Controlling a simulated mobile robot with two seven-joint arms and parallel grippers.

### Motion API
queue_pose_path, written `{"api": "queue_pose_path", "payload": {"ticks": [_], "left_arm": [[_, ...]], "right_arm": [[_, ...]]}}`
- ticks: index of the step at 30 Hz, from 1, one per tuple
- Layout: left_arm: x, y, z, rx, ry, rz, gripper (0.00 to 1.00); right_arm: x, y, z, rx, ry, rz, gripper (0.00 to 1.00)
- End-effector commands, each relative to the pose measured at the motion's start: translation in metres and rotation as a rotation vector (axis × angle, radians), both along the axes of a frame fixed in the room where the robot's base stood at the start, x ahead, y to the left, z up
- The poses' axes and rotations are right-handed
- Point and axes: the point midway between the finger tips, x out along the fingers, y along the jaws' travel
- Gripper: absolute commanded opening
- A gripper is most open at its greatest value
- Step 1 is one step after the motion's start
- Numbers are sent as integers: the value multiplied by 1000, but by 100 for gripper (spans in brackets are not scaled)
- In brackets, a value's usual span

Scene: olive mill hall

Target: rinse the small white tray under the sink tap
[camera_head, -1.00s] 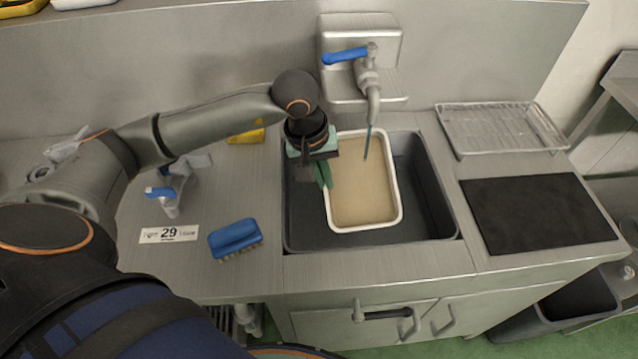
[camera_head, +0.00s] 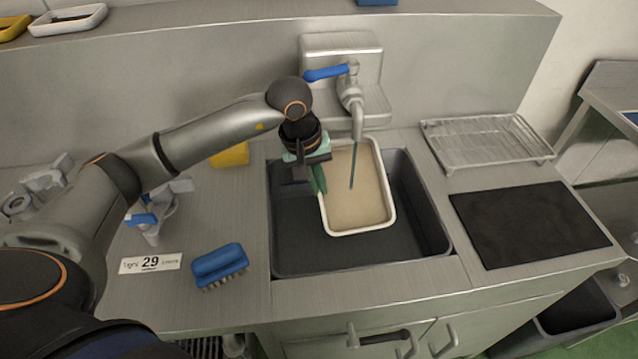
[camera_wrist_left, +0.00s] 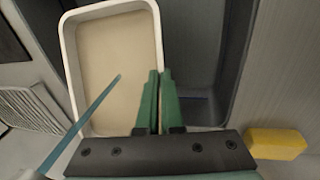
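The small white tray (camera_head: 392,208) is in the sink area, with a white rim and a beige inside. It is under the tap (camera_head: 356,108), which has a blue lever. A thin blue-grey stream (camera_head: 352,165) runs from the spout down into the tray. My left gripper (camera_head: 319,180) is at the tray's left rim. In the left wrist view, the green fingers (camera_wrist_left: 159,100) are close together on either side of the tray's wall (camera_wrist_left: 156,30). Whether the tray touches the sink floor is hard to tell. My right gripper is in neither view.
The dark sink basin (camera_head: 300,245) surrounds the tray, with free room in front. A blue brush (camera_head: 219,263) and a sign marked 29 (camera_head: 150,263) lie left. A yellow block (camera_head: 232,155) sits behind. A wire rack (camera_head: 485,140) and black mat (camera_head: 528,222) are right.

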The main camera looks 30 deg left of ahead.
Motion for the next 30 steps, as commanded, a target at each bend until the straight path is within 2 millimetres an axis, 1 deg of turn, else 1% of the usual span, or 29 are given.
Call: {"api": "queue_pose_path", "payload": {"ticks": [8, 18, 25, 30], "left_arm": [[1, -2, 1, -2, -3, 0, 0], [3, -12, 1, -1, -3, 0, 0], [3, -11, 1, -1, -3, 1, 0], [2, -7, 0, -1, -3, 1, 0]], "right_arm": [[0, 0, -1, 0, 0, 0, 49], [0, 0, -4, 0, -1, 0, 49], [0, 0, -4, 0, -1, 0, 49], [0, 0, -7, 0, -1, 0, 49]]}}
